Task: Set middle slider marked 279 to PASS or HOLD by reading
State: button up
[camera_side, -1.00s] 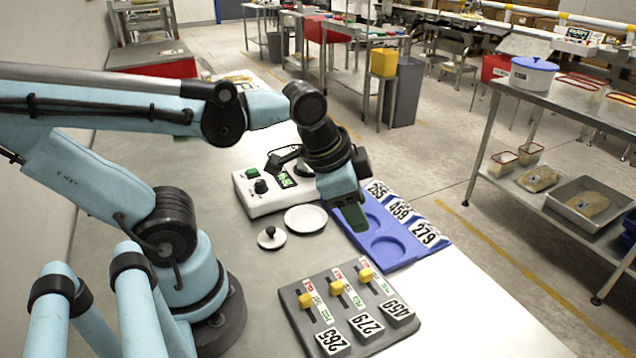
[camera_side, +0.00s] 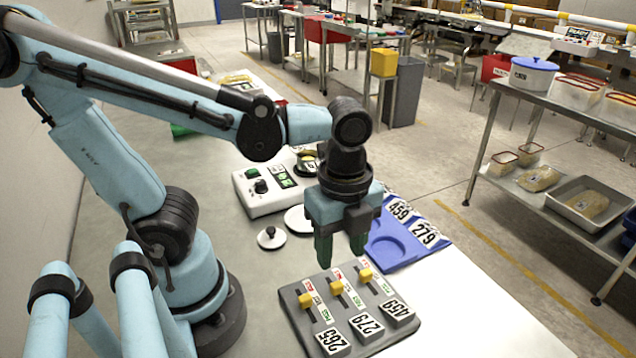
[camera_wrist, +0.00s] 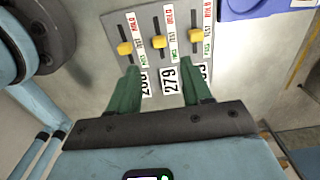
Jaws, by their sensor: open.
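The grey slider panel (camera_side: 292,296) lies on the table with three yellow knobs and plates 265, 279 and 459. The middle slider's knob (camera_side: 336,287) stands in line with plate 279 (camera_side: 367,327); it also shows in the wrist view (camera_wrist: 158,42). Its strip has red HOLD at the far end and green PASS nearest the plate; the knob sits around the middle of its slot. My gripper (camera_side: 341,252) is open and empty, pointing down above the panel's far side. In the wrist view, its green fingers (camera_wrist: 160,72) are spread either side of the middle slider's line.
A white scale unit (camera_side: 262,202) with a green display stands behind; I cannot read its value. A white plate (camera_side: 297,219) and a knobbed white disc (camera_side: 271,238) lie nearby. A blue tray (camera_side: 402,250) with number tags is behind right. Bare table lies right of the panel.

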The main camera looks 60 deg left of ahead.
aim_at(339, 286)
jog(key=shift+f, duration=4.05)
grip_shut()
